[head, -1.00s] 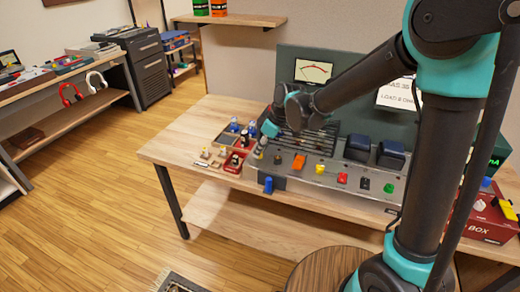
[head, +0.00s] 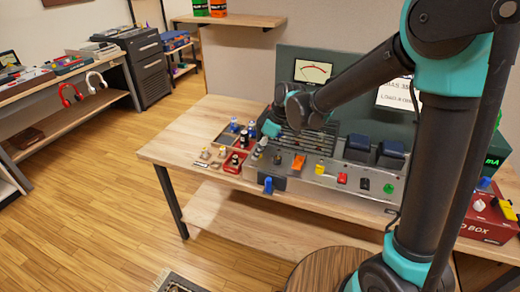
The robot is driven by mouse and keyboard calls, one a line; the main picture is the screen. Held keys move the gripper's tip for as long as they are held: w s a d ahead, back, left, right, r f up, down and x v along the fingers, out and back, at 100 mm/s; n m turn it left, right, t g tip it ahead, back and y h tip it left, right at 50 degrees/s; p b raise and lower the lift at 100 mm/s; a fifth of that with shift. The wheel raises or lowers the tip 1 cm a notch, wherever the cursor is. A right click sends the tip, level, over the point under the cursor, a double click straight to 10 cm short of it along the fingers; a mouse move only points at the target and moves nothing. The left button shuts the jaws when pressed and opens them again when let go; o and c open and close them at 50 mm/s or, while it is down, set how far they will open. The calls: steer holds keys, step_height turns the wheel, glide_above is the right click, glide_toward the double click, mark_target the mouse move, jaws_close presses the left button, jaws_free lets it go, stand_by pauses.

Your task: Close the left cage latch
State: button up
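The amplifier (head: 327,180) stands on the wooden bench, with a dark slatted cage (head: 305,144) on its left part behind the front panel. My gripper (head: 259,153) is at the left end of the cage, pointing down, close to the amplifier's left front corner. It is small and partly dark here, so I cannot tell whether its fingers are open or touching anything. The left cage latch cannot be made out clearly; my gripper and forearm cover part of that end. An orange part (head: 298,162) and a blue part (head: 268,185) show along the amplifier's front.
A red parts tray (head: 234,169) with small parts sits left of the amplifier. Dark blue transformer blocks (head: 358,147) stand right of the cage. A red box (head: 484,219) is at the bench's right.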

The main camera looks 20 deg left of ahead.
steer(key=v, duration=1.2)
steer(key=shift+s+a, duration=0.1)
